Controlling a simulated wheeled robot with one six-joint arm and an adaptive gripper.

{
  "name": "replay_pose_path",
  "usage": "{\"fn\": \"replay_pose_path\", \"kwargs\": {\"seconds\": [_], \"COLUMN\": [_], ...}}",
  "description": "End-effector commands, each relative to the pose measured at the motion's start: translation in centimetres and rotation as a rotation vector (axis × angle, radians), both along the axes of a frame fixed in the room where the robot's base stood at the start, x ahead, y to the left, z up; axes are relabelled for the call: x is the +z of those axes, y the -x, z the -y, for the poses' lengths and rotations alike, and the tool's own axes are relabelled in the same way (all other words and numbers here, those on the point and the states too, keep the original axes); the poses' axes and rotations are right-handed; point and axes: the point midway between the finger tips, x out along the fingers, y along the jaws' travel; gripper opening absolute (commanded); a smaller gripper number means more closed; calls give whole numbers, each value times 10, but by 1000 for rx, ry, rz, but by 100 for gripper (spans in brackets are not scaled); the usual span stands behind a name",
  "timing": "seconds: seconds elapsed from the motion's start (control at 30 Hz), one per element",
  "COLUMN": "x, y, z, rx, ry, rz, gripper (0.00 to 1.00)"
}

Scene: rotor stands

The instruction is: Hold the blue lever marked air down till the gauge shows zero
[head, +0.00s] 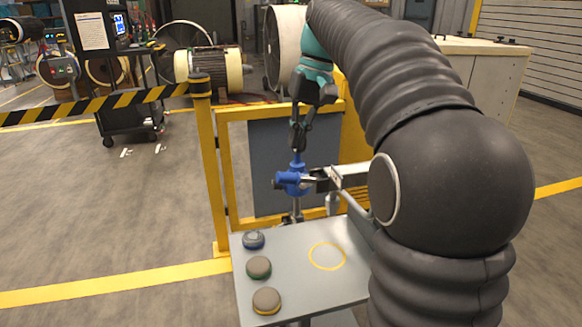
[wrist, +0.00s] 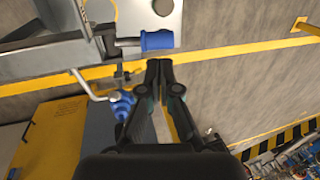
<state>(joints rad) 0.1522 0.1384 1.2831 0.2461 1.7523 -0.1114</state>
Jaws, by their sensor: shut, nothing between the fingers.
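In the head view, a blue grip (head: 286,180) and other blue parts sit on a grey metal fitting beyond the small table. In the wrist view, a blue cylindrical grip (wrist: 158,40) is on the end of a metal lever, and a smaller blue fitting (wrist: 122,105) sits on a bent pipe. I cannot read any air marking. My gripper (head: 297,148) points down just above the blue parts, with its dark fingers together. In the wrist view, the shut fingertips (wrist: 166,64) are just below the blue grip, with nothing held; contact cannot be told. No gauge face can be made out.
A grey table (head: 300,290) with several round knobs stands in front. A yellow post (head: 211,170) and striped barrier (head: 100,104) are at left. A yellow-framed dark panel (head: 270,165) stands behind the fitting. The floor at left is open.

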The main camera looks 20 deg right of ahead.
Motion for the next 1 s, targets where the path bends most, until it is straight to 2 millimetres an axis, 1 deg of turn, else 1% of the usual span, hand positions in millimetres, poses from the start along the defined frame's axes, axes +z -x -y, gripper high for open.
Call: {"fn": "replay_pose_path", "kwargs": {"seconds": [0.03, 0.1, 0.2, 0.33, 0.5, 1.0], "x": [-12, -23, -37, -49, -55, -57], "y": [1, 1, 1, 1, 0, 0], "z": [-3, -6, -9, -12, -14, -16], "rx": [2, 2, 1, 0, 1, 3], "ry": [0, 0, 0, 0, 1, 23], "rz": [-3, -3, -3, -1, 0, 0], "gripper": [0, 0, 0, 0, 0, 0]}}
